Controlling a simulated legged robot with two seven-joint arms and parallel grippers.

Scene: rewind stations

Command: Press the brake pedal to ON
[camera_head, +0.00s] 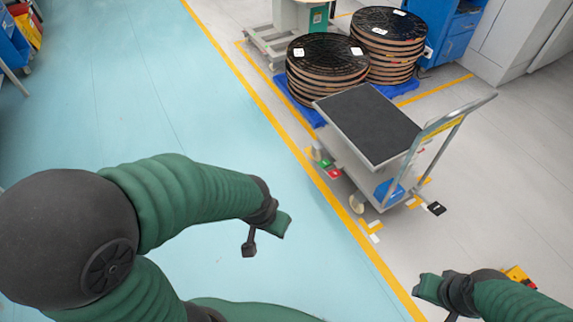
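A grey cart (344,106) with a black mat top and a metal push handle (457,116) stands on the floor right of centre. At its near left corner, low by the floor, are a green pedal (325,163) and a red pedal (333,173). They are small; I cannot read ON or OFF, or tell whether either is pressed. My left gripper (265,236) hangs over the blue floor, below and left of the pedals, apart from the cart, with its fingers spread and nothing between them. My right gripper (438,301) is at the bottom right, away from the cart; its fingers look spread and empty.
Stacks of dark round reels (327,57) stand on blue pallets behind the cart. A blue cabinet (455,38) is at the back right. A yellow line (345,215) runs between the blue floor and the cart.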

